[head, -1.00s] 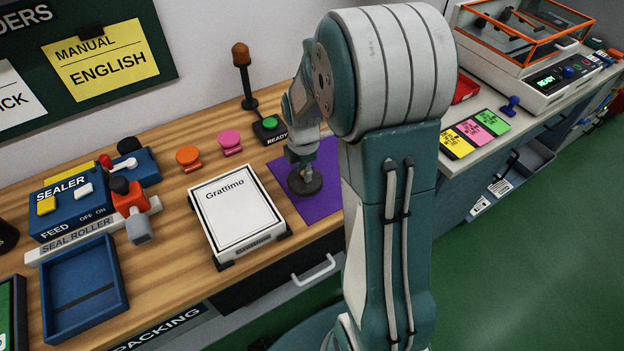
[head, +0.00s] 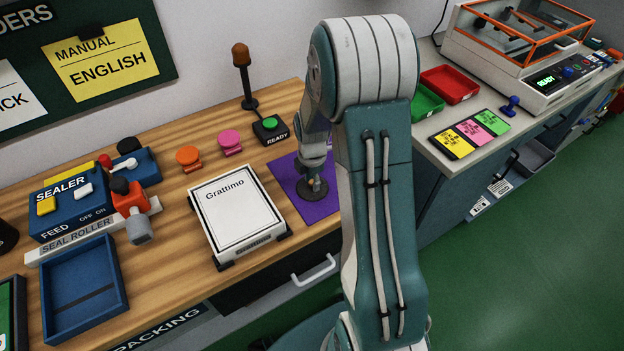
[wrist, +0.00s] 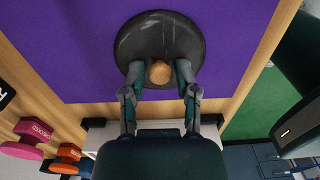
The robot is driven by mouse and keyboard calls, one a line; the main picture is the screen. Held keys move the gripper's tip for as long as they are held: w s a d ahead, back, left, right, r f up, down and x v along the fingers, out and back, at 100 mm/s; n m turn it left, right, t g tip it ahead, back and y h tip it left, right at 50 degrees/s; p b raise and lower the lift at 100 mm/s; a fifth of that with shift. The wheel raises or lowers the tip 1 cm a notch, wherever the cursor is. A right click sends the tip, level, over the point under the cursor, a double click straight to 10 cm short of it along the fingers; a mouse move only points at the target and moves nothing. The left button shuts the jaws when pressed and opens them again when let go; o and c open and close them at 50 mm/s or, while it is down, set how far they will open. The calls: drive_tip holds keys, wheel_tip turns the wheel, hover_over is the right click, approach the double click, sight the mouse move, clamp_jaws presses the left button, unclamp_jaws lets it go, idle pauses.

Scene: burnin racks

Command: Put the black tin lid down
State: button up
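The black tin lid (head: 304,195) is a dark round disc with a tan knob. In the wrist view the lid (wrist: 160,38) lies level over the purple mat (wrist: 75,50), with the knob between my fingers. My gripper (wrist: 159,74) points down from above, its fingertips close against both sides of the knob. In the head view my gripper (head: 316,181) is partly hidden by its own wrist. The purple mat (head: 285,172) is on the wooden bench beside the white box. I cannot tell whether the lid touches the mat or hangs just above it.
The white Grattimo box (head: 238,215) stands left of the mat. Pink (head: 230,142) and orange (head: 188,158) pieces and a green-button box (head: 270,129) stand behind it. The blue sealer (head: 75,205) and blue tray (head: 83,290) are farther left. Bare mat shows around the lid.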

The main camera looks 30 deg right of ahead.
sight(312, 181)
idle(0.3)
wheel_tip(312, 181, up, 12)
drive_tip(key=s+a+r+m+t, duration=0.2)
drive_tip(key=s+a+r+m, duration=0.4)
drive_tip(key=s+m, duration=0.3)
drive_tip(key=s+a+r+m+t, duration=0.3)
drive_tip(key=s+a+r+m, duration=0.3)
drive_tip(key=s+r+m, duration=0.3)
drive_tip(key=shift+s+a+t, duration=0.3)
drive_tip(key=shift+s+a, duration=0.05)
drive_tip(key=shift+s, duration=0.25)
idle(0.5)
